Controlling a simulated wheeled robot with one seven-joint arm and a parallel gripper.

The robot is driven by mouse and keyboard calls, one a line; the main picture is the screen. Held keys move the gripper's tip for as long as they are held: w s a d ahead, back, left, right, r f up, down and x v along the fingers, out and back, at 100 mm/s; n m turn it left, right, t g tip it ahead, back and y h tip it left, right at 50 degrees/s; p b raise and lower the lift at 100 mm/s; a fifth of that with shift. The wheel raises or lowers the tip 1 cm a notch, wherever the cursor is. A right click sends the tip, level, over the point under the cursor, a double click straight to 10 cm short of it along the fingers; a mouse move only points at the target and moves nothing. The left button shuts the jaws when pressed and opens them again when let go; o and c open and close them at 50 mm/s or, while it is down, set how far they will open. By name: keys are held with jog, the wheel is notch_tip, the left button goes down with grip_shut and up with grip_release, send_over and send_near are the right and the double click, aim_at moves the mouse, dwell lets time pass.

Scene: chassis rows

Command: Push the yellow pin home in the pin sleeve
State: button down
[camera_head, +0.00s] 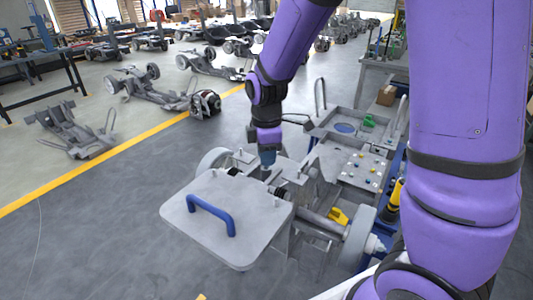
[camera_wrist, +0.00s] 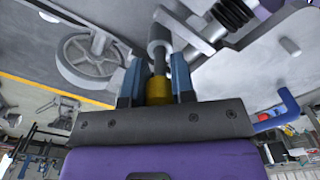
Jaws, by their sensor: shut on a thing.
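The yellow pin (camera_wrist: 158,90) sits between the two fingers of my gripper (camera_wrist: 157,78) in the wrist view. My gripper is shut on its yellow head. A darker shaft runs from the head toward a grey cylinder, which looks like the pin sleeve (camera_wrist: 159,36). The shaft lines up with the sleeve and its end meets the sleeve in the picture; how deep it sits I cannot tell. In the head view my gripper (camera_head: 267,160) points down at the chassis, just behind the grey panel. There the pin and the sleeve are hidden or too small to make out.
A grey panel (camera_head: 180,213) with a blue handle (camera_head: 211,214) lies in front of my gripper. A yellow part (camera_head: 338,216) sits on the chassis to the right. A tray with small parts (camera_head: 345,168) is behind it. Open floor (camera_head: 90,240) lies left.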

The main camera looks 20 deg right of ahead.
jog(key=shift+f, duration=1)
jog(key=c, duration=0.9)
grip_release()
notch_tip(320, 180, up, 10)
jog(key=shift+r, duration=0.4)
